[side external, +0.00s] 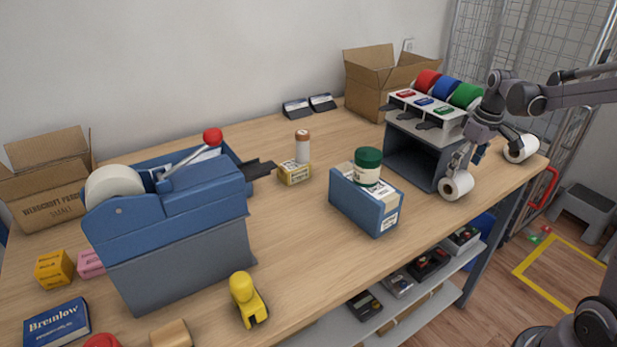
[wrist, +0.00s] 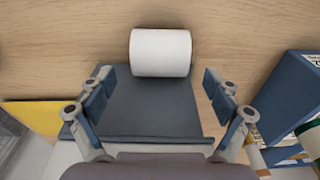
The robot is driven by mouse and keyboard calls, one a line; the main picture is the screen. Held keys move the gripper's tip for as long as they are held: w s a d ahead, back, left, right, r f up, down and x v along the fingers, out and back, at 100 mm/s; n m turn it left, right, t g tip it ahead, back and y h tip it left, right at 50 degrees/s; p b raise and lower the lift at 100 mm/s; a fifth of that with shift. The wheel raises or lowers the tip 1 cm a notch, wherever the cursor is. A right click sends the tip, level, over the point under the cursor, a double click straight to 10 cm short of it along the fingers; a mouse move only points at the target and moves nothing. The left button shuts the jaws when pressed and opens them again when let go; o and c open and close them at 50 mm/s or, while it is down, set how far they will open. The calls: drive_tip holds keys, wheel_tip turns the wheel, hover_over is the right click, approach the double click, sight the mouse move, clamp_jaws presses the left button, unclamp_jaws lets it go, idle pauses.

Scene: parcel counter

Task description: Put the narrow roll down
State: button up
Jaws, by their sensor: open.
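A white roll (side external: 464,182) lies on its side on the table, by the front corner of the grey dispenser. In the wrist view a white roll (wrist: 160,52) shows its curved side, beyond and between my fingertips. My gripper (side external: 468,157) is just above the nearer roll; in the wrist view its fingers (wrist: 153,90) are spread wide with no roll between them. A second white roll (side external: 521,148) sits farther right near the table's end. I cannot surely tell which roll is the narrow one.
The dispenser (side external: 413,160) with coloured tape rolls on top stands beside my gripper. A blue box (side external: 358,206) with a green-lidded jar (side external: 367,167) is to the left; the box also shows in the wrist view (wrist: 290,95). Bare wood lies between box and dispenser. The table edge is close.

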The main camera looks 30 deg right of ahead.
sight(463, 179)
wheel_tip(463, 179, up, 7)
drive_tip(key=s+a+f+t, duration=0.1)
drive_tip(key=s+a+t, duration=0.1)
drive_tip(key=a, duration=0.6)
drive_tip(key=s+a+f+t, duration=0.1)
drive_tip(key=s+a, duration=0.3)
drive_tip(key=a, duration=0.4)
drive_tip(key=s+a+f+t, duration=0.1)
drive_tip(key=s+a, duration=0.3)
drive_tip(key=a, duration=0.5)
drive_tip(key=shift+f+t, duration=0.4)
drive_tip(key=shift+t, duration=0.5)
